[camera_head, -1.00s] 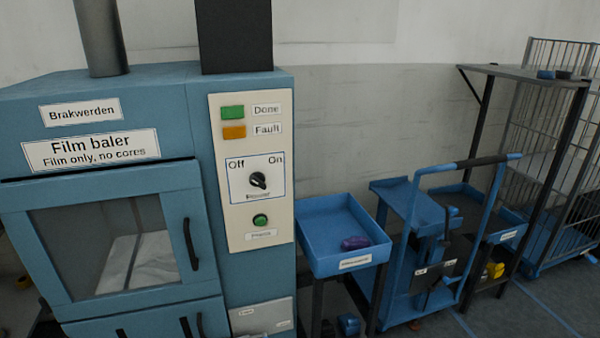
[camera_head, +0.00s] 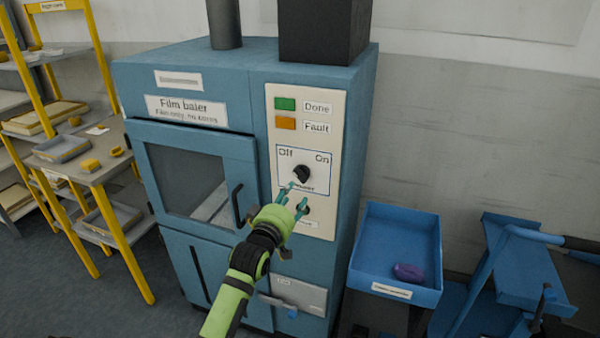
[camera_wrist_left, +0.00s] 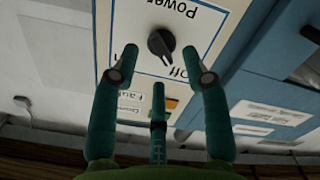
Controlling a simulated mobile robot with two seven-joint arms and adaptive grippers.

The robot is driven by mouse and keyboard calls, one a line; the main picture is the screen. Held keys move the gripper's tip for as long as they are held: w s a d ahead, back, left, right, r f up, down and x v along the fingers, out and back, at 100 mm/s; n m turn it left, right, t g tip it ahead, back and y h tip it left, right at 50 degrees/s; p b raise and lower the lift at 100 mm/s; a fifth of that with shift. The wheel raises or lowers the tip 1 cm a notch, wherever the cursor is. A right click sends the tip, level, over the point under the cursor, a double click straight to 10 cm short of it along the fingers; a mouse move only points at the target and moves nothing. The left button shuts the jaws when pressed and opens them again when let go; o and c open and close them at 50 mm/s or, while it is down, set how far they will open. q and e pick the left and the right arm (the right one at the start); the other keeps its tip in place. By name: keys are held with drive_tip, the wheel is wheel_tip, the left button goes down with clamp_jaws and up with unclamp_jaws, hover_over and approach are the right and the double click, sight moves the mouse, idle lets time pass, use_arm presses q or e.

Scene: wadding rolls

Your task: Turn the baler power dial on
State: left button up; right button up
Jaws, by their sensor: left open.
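The black power dial (camera_head: 301,174) sits on the baler's cream control panel (camera_head: 333,205), between the printed words Off and On. In the left wrist view the dial (camera_wrist_left: 161,43) appears upside down, and a pale mark on it seems to point towards Off. My left gripper (camera_head: 295,197) is open and empty, in front of the panel just below the dial. In the wrist view its teal fingers (camera_wrist_left: 158,78) stand apart, with the dial beyond and between them. I cannot tell whether any finger touches the panel. My right gripper is out of view.
The blue film baler (camera_head: 200,90) has a windowed door with a black handle (camera_head: 238,205) left of the panel. A blue tray (camera_head: 400,240) holding a purple item (camera_head: 408,272) stands right. A yellow-framed shelf (camera_head: 110,215) stands left.

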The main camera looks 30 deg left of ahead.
sight(298, 175)
use_arm(q)
drive_tip(key=w, duration=0.1)
drive_tip(key=w+a+r+p, duration=0.1)
drive_tip(key=w, duration=0.1)
drive_tip(key=w+a+r, duration=0.1)
drive_tip(key=w, duration=0.1)
drive_tip(key=shift+a+r, duration=0.1)
drive_tip(key=shift+r, duration=0.1)
drive_tip(key=shift+x, duration=0.8)
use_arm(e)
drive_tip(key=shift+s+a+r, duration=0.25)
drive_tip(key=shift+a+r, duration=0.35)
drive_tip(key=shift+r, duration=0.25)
use_arm(q)
clamp_jaws()
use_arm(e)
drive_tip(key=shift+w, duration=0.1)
